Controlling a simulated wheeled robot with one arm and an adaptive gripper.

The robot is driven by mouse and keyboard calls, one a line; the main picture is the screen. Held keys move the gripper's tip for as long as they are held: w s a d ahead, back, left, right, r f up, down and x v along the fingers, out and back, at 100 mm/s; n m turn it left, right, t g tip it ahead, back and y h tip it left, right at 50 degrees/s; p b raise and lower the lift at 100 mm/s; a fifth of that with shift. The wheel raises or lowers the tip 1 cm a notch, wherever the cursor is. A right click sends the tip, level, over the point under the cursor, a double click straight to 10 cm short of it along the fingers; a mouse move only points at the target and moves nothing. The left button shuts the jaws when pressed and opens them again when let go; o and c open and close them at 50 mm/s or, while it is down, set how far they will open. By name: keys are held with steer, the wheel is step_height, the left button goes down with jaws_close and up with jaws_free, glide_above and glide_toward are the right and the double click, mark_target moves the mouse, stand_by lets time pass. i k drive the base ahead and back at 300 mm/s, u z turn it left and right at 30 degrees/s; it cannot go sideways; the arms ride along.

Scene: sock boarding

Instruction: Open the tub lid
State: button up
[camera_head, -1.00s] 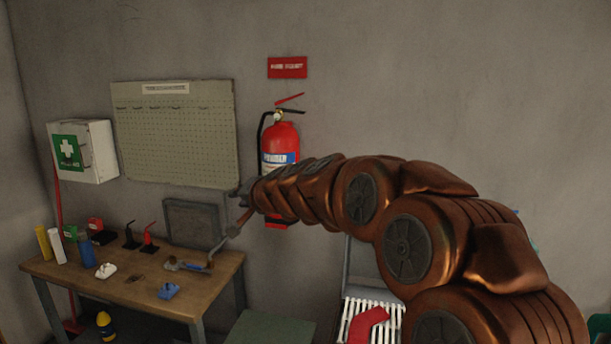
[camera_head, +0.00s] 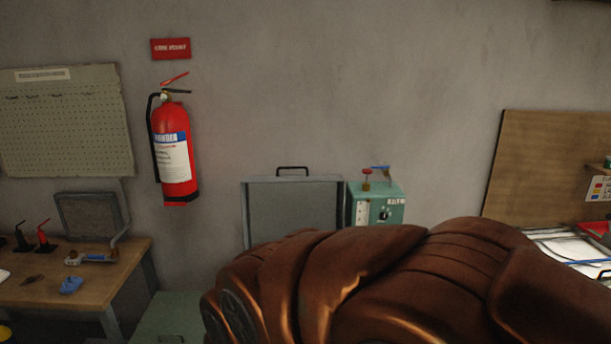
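A flat green-grey lid-like top (camera_head: 158,320) with a dark handle shows at the bottom edge, right of the wooden table; it looks closed, and its lower part is cut off. A grey panel (camera_head: 290,212) with a black handle on top stands upright against the wall, like a raised lid. What lies below it is hidden by my arm. I cannot tell for certain which of these is the tub lid. My gripper is out of view; only my copper-coloured arm shows, across the lower middle and right.
A green control box (camera_head: 377,208) with a red knob stands right of the upright panel. A fire extinguisher (camera_head: 174,150) hangs on the wall. The wooden table (camera_head: 30,290) with small tools is at left. A brown board (camera_head: 550,165) and a white work surface are at right.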

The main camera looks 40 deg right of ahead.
mark_target(246, 179)
steer(key=z, duration=0.75)
steer(key=i, duration=1.05)
steer(key=u, duration=0.7)
